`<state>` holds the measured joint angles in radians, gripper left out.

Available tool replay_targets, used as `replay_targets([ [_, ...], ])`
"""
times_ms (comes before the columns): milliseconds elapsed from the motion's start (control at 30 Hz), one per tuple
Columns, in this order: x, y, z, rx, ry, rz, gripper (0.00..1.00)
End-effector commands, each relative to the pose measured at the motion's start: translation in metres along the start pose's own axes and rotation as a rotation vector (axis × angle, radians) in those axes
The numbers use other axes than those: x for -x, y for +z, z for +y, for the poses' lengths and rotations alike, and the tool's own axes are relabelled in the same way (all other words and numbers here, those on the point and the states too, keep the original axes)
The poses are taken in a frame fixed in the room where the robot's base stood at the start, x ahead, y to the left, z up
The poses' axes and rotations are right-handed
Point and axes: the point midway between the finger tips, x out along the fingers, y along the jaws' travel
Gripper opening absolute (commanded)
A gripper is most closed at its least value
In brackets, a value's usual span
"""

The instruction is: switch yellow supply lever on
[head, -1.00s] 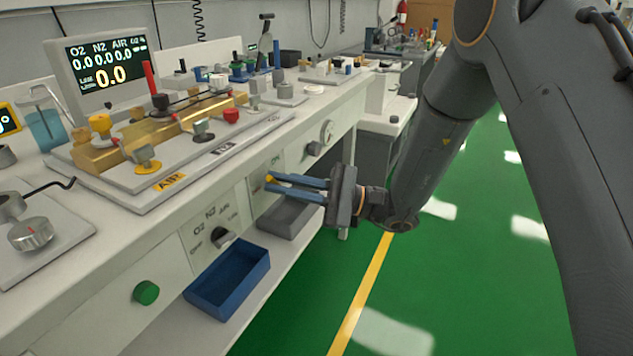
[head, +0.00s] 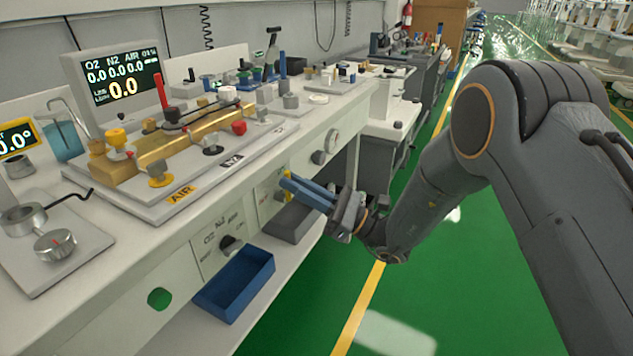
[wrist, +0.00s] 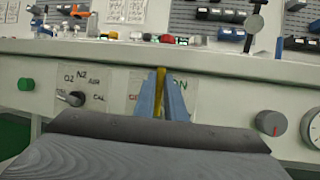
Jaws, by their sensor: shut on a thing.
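The yellow supply lever (wrist: 160,78) sticks out from a labelled plate on the cart's front panel. In the wrist view it stands upright between the two blue fingers of my gripper (wrist: 162,96). A green "ON" label (wrist: 181,125) shows just right of the fingers; the plate's left part is partly covered by them. In the head view my gripper (head: 288,184) is shut at the panel, with its fingers slanting down to the right from the plate. Only a small bit of yellow shows at the fingertips there.
Left of the lever is a black selector knob (head: 230,244) with O2, N2, AIR and CAL marks. A green button (head: 159,299) is further left, a grey knob (head: 318,157) to the right. A blue bin (head: 236,283) sits below. Green floor is open at right.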

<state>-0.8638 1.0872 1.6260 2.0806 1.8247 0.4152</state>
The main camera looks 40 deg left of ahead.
Motion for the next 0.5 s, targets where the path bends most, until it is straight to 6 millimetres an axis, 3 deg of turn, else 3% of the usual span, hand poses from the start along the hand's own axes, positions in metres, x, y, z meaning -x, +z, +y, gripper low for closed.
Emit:
replay_targets([
  [100,-0.0079,-0.0021,0.003,-0.011,0.005,-0.001,0.0],
  [467,-0.0084,-0.0018,0.0026,-0.013,0.005,-0.001,0.0],
  [500,-0.0083,-0.0017,0.0025,-0.013,0.005,-0.001,0.14],
])
